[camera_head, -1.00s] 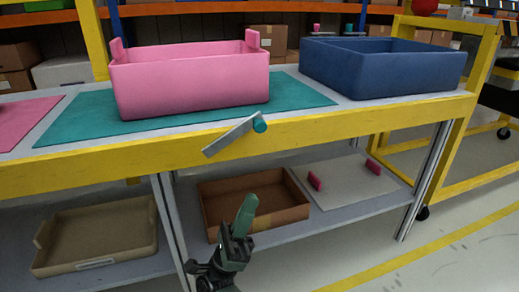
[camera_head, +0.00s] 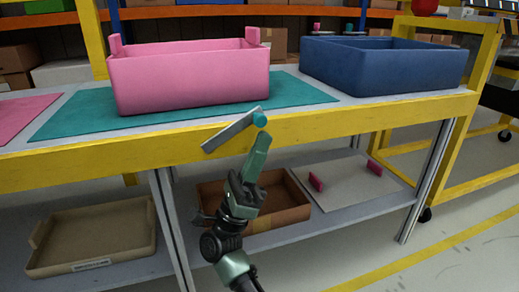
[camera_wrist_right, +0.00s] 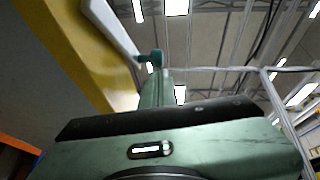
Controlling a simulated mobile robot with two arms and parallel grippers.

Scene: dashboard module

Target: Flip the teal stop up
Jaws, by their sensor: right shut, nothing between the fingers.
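The stop is a flat grey bar (camera_head: 229,132) with a round teal piece (camera_head: 260,119) at its upper right end, on the front of the yellow table beam. The bar slants down to the left. My right gripper (camera_head: 262,137) is shut and empty, its fingers pointing up just below the teal piece. In the right wrist view, the teal piece (camera_wrist_right: 155,58) shows just beyond the fingertips (camera_wrist_right: 156,76), and the grey bar (camera_wrist_right: 110,26) lies to its left. I cannot tell whether the fingers touch the stop. My left gripper is not in view.
A pink bin (camera_head: 190,82) stands on a teal mat (camera_head: 85,116) above the beam, with a blue bin (camera_head: 385,72) to its right. The lower shelf holds a brown tray (camera_head: 290,212), a beige tray (camera_head: 95,240) and a white board with pink pieces (camera_head: 350,180).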

